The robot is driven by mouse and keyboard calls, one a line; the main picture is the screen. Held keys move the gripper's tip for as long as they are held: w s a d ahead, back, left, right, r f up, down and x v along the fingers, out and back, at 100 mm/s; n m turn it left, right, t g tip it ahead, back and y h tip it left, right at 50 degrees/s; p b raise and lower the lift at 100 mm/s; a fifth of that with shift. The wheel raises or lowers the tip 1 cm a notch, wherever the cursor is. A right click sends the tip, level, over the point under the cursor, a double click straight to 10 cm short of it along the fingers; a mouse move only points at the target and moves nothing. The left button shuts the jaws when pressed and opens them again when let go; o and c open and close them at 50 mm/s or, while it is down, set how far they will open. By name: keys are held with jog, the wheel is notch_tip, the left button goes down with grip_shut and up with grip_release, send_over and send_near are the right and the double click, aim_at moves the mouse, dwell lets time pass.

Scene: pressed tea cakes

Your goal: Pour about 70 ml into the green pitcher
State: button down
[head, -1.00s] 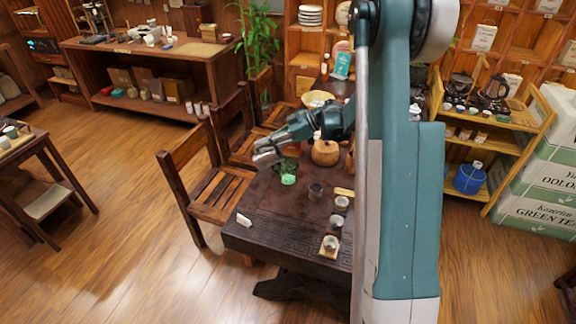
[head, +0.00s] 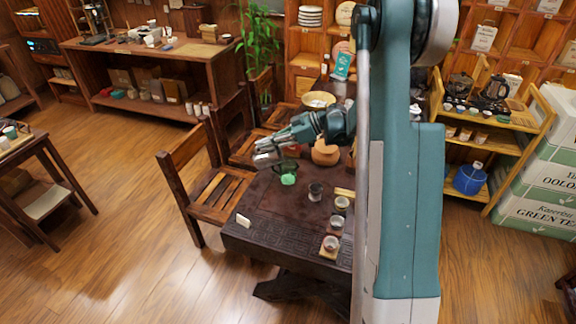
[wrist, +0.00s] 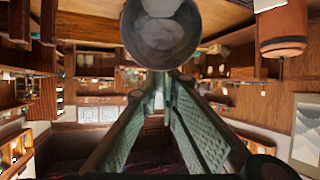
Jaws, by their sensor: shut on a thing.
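The green pitcher (head: 288,179) stands on the dark tea table (head: 262,222), just below and to the right of my gripper's fingertips in the head view. My gripper (head: 264,152) points left above the table. In the wrist view its two green-padded fingers (wrist: 160,95) converge on a grey, round, see-through vessel (wrist: 163,38) and look shut on its near side. Their exact grip is hard to make out. The vessel's contents cannot be read. In the head view the held vessel is too small and covered to tell apart clearly.
A dark cup (head: 315,191) and several small cups stand toward the table's right side. A chair (head: 207,190) is on the left.

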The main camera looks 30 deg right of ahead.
jog(key=shift+d+r, duration=0.1)
dwell(0.4)
jog(key=shift+w+a+r+g+h+p, duration=0.15)
jog(key=shift+a+g+h+p, duration=0.05)
jog(key=shift+a+h+p, duration=0.3)
jog(key=shift+w+a+r+g+h+p, duration=0.1)
jog(key=shift+a+r+g+h+p, duration=0.1)
jog(key=shift+a+h+p, duration=0.3)
jog(key=shift+w+f+h, duration=0.1)
jog(key=shift+f+h, duration=0.3)
jog(key=shift+f, duration=0.4)
jog(key=shift+a+g, duration=0.1)
jog(key=shift+g, duration=0.2)
jog(key=shift+w+a+f, duration=0.1)
jog(key=shift+f, duration=0.05)
jog(key=shift+w+a+g+h+p, duration=0.2)
jog(key=shift+a+g+h+p, duration=0.3)
jog(key=shift+h, duration=0.5)
jog(key=shift+a+f, duration=0.1)
jog(key=shift+a, duration=0.05)
